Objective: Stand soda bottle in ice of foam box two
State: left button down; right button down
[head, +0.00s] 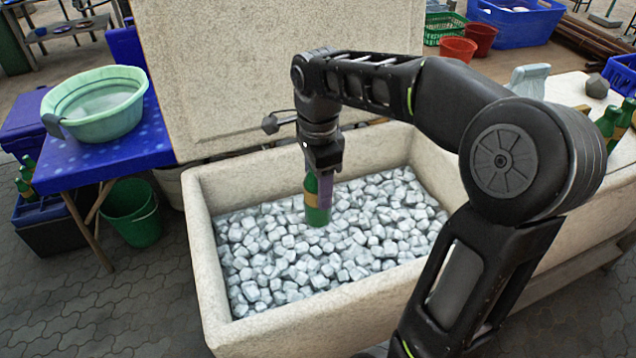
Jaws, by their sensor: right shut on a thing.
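My right gripper (325,168) is shut on a green soda bottle (317,212) with an orange-brown label. The bottle is upright, over the middle of the foam box (203,262). Its base is at or just above the ice (285,265); I cannot tell whether it touches. The gripper hides part of the bottle's upper right side. The ice is grey-white lumps that fill the open box. My left gripper is out of view.
A pale lid or panel (235,75) stands behind the box. A blue-covered table (110,160) with a green basin (95,105) is at left, a green bucket (132,212) below it. More green bottles (608,122) stand at right. Red pots (458,50) are behind.

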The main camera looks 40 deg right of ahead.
notch_tip(320, 180, down, 24)
jog(key=b, duration=1.7)
jog(key=shift+b, duration=0.4)
jog(key=shift+f+b, duration=0.35)
jog(key=shift+f, duration=0.25)
jog(key=c, duration=0.5)
grip_release()
jog(key=o, duration=0.5)
jog(key=shift+c, duration=0.2)
notch_tip(320, 180, up, 27)
jog(key=p, duration=2.1)
